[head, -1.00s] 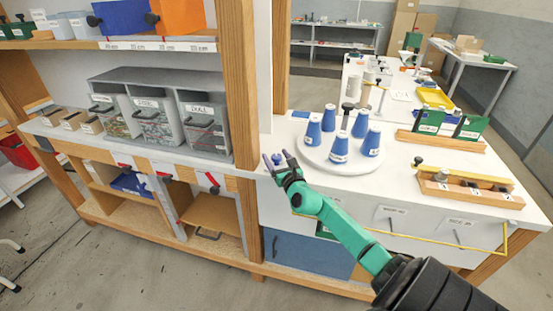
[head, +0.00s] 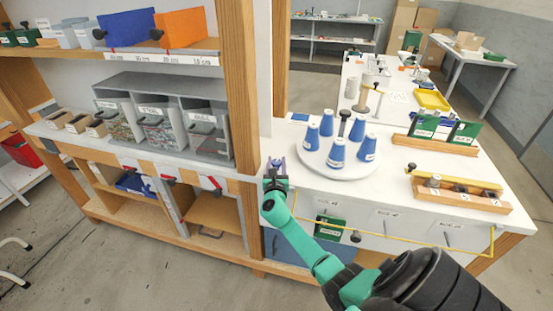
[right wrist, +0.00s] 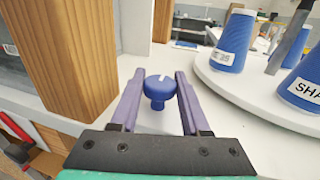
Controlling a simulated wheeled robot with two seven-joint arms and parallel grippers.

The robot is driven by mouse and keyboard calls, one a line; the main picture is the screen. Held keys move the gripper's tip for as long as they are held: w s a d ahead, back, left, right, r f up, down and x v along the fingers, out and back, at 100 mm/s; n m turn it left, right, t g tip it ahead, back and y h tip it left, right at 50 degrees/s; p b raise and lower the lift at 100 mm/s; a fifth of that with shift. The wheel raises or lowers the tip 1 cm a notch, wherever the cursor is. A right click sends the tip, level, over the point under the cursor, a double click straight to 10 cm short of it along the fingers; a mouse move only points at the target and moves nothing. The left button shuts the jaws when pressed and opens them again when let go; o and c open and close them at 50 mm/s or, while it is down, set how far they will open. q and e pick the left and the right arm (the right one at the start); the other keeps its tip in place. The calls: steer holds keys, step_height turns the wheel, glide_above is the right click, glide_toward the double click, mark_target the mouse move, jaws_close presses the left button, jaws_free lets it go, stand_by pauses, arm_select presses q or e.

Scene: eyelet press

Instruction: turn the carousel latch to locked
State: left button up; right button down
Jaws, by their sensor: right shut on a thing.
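The carousel (head: 338,172) is a white round disc on the white bench top, with several blue labelled cones standing on it around a dark central post. The latch is a small blue knob (right wrist: 159,88) with a white mark on its top, at the bench's left front corner, left of the carousel. My right gripper (head: 276,163) is at this knob. In the right wrist view its two purple fingers (right wrist: 160,100) stand on either side of the knob and are shut on it. My left gripper is not in view.
A wooden post (head: 243,85) rises close to the left of my right gripper. Cone labels face the front on the carousel's near side. Wooden racks (head: 462,200) stand right of the carousel. A yellow rail (head: 400,242) runs along the bench front.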

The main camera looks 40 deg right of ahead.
steer(key=shift+c, duration=1.9)
jaws_free()
steer(key=v, duration=1.4)
steer(key=shift+s+a, duration=0.15)
steer(key=shift+s, duration=0.05)
